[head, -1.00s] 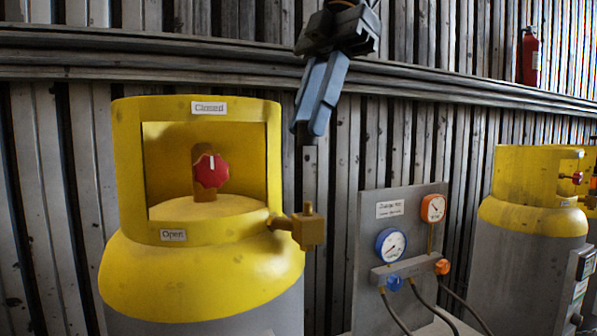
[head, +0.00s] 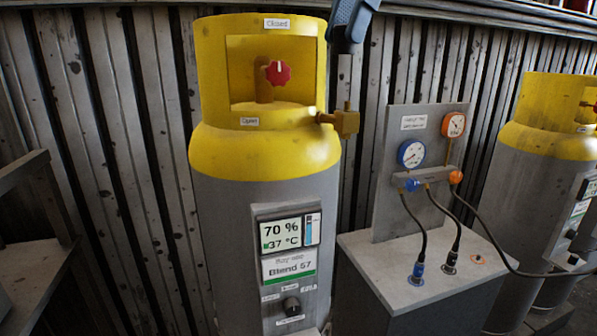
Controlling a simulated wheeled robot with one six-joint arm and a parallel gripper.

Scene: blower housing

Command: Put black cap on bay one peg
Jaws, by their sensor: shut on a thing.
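My gripper (head: 350,22) is at the top edge, above and to the right of the near yellow-collared cylinder (head: 228,150). Only the lower part of its blue-grey fingers shows. They are closed together on a small dark thing at their tips that I cannot make out clearly. The tips are above the cylinder's brass side valve (head: 345,122), apart from it in the picture. I cannot pick out the black cap for certain. No peg marked bay one can be identified.
A gauge panel (head: 395,190) stands on a grey bench (head: 385,265), with hoses running down to it. A second cylinder (head: 545,150) stands at the right. A dark metal frame (head: 25,170) is at the left. The ribbed wall closes the back.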

